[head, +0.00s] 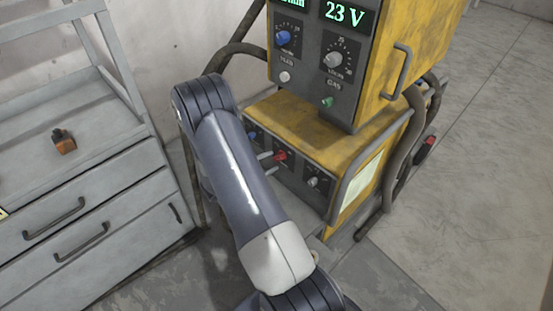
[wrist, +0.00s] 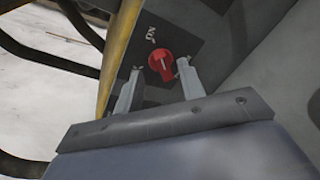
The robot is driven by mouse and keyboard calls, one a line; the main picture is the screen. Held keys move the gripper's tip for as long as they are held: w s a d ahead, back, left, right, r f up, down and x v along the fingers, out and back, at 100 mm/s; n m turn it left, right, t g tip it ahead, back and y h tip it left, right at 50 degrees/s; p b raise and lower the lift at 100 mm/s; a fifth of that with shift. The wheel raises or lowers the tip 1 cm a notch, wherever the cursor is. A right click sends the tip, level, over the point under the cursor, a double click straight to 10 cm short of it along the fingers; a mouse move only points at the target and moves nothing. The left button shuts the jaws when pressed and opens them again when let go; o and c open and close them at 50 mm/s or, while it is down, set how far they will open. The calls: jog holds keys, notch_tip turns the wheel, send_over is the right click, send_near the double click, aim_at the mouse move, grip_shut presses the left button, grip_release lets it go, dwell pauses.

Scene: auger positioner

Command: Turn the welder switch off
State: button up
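The yellow welder (head: 300,125) stands in the middle of the head view. Its red switch (head: 281,155) is on the dark lower front panel, between a blue knob (head: 252,136) and a grey knob (head: 313,182). In the wrist view, the red switch (wrist: 161,65) is a round knob with a raised grip, with white lettering beside it. My gripper (wrist: 160,72) is open, with its fingers apart and the red switch showing between the tips. I cannot tell whether they touch it. In the head view my arm partly hides the panel and most of the gripper.
The upper unit (head: 310,85) has knobs and a lit display (head: 343,13) reading 23 V. Thick hoses (head: 407,140) hang on its right side. A grey drawer cabinet (head: 80,215) stands at left with a small orange-and-black item (head: 63,142) on it. Floor at right is clear.

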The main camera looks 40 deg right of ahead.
aim_at(280, 158)
jog(key=shift+x, duration=2.05)
jog(key=shift+c, duration=0.4)
grip_shut()
